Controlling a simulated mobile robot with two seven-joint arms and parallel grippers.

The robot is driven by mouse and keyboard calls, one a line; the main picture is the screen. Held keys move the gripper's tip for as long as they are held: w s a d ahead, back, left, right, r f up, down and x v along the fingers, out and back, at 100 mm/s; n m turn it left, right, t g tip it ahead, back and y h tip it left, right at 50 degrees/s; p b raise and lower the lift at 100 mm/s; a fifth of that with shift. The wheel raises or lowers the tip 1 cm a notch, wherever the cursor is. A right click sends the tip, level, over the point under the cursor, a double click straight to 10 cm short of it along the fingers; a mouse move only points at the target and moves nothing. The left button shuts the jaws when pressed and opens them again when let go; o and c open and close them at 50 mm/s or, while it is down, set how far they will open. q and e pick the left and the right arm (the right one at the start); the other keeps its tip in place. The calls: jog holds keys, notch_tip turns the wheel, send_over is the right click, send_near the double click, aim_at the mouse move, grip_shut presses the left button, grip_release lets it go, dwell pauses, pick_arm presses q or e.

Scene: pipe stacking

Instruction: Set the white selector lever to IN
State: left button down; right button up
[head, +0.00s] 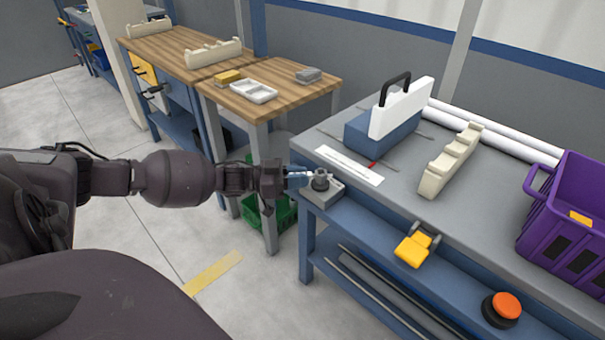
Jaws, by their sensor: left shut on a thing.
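The selector is a small grey box (325,190) with a dark round knob (320,183), fixed at the left front corner of the grey bench. My left gripper (300,176) reaches in from the left, right beside the knob. It is shut on a small pale piece at the knob, which looks like the white selector lever (311,174). The fingers cover most of the lever. Its exact direction and any IN marking are too small to read. My right gripper is not in view.
On the grey bench (405,205) are a blue block with a white panel and black handle (400,108), a cream notched rack (450,160), white pipes and a purple crate (570,225). A yellow latch (413,250) and orange button (507,305) are on the bench front.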

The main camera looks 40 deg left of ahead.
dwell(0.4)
pick_arm(q)
jog(key=c, duration=1.1)
grip_release()
jog(key=shift+a, duration=0.1)
jog(key=shift+s+a, duration=0.15)
jog(key=shift+s, duration=0.05)
jog(key=p+v, duration=0.1)
jog(key=v, duration=0.9)
jog(key=shift+a, duration=0.15)
